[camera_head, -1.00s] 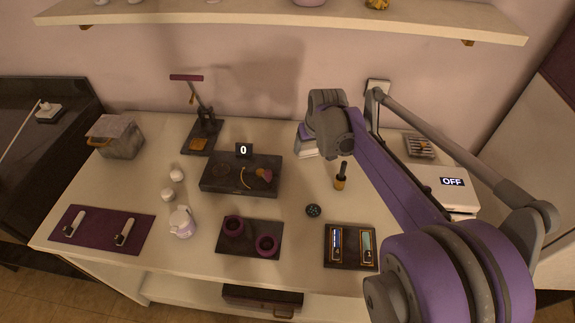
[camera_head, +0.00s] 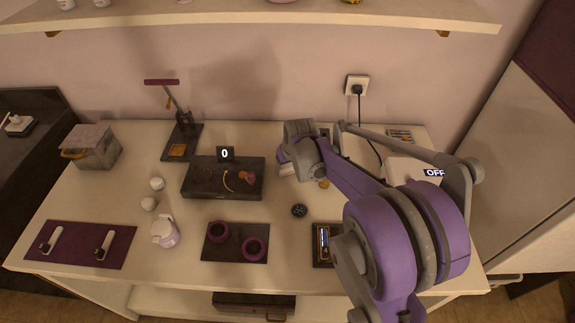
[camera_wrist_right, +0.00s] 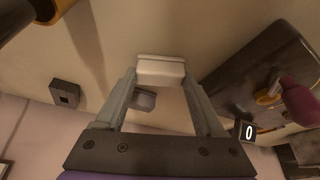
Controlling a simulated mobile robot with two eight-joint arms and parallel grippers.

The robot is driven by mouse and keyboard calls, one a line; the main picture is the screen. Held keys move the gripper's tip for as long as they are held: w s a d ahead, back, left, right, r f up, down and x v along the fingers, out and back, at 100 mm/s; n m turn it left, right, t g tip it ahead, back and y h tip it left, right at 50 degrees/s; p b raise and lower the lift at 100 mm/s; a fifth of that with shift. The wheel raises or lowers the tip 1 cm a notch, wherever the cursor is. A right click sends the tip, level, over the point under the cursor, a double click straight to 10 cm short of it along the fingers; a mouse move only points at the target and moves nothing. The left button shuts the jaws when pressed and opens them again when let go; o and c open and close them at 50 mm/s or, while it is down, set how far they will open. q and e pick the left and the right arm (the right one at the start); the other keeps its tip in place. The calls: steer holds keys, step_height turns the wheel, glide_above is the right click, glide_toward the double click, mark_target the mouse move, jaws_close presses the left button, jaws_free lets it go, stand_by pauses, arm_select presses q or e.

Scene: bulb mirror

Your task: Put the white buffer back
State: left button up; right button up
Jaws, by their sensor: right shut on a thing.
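The white buffer (camera_wrist_right: 160,69) is a small pale block between the fingertips of my right gripper (camera_wrist_right: 163,82) in the right wrist view. That gripper is shut on it. In the head view the right gripper (camera_head: 286,162) is just right of the black platform with the "0" sign, with part of the white buffer (camera_head: 287,170) showing under it. I cannot tell whether the buffer touches the table. A small grey object (camera_wrist_right: 143,100) shows behind the buffer in the wrist view, and a dark square block with a recess (camera_wrist_right: 65,93) stands left of it. My left gripper is not in view.
The black platform (camera_head: 205,192) holds a pink brush. An amber bottle (camera_head: 323,184) is mostly hidden behind my right arm. A round dark item (camera_head: 299,210) and a black tray (camera_head: 322,262) lie in front. A white device reading "OFF" (camera_head: 408,172) is at right.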

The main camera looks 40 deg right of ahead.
steer(key=o, duration=1.2)
steer(key=shift+f, duration=0.1)
steer(key=shift+s+r, duration=0.1)
steer(key=shift+r, duration=0.4)
steer(key=p+v, duration=0.2)
steer(key=v, duration=0.9)
steer(key=s+a+f+n, duration=0.1)
steer(key=s+a+f, duration=0.1)
steer(key=s+a, duration=0.4)
steer(key=s+a+f+n+y, duration=0.1)
steer(key=s+a+f, duration=0.2)
steer(key=s+a, duration=0.3)
steer(key=s+a+f+n, duration=0.1)
steer(key=s+a+f, duration=0.2)
steer(key=s+a, duration=0.3)
steer(key=shift+s+a+f+n+t, duration=0.15)
steer(key=shift+a+n+t, duration=0.15)
steer(key=shift+a, duration=0.5)
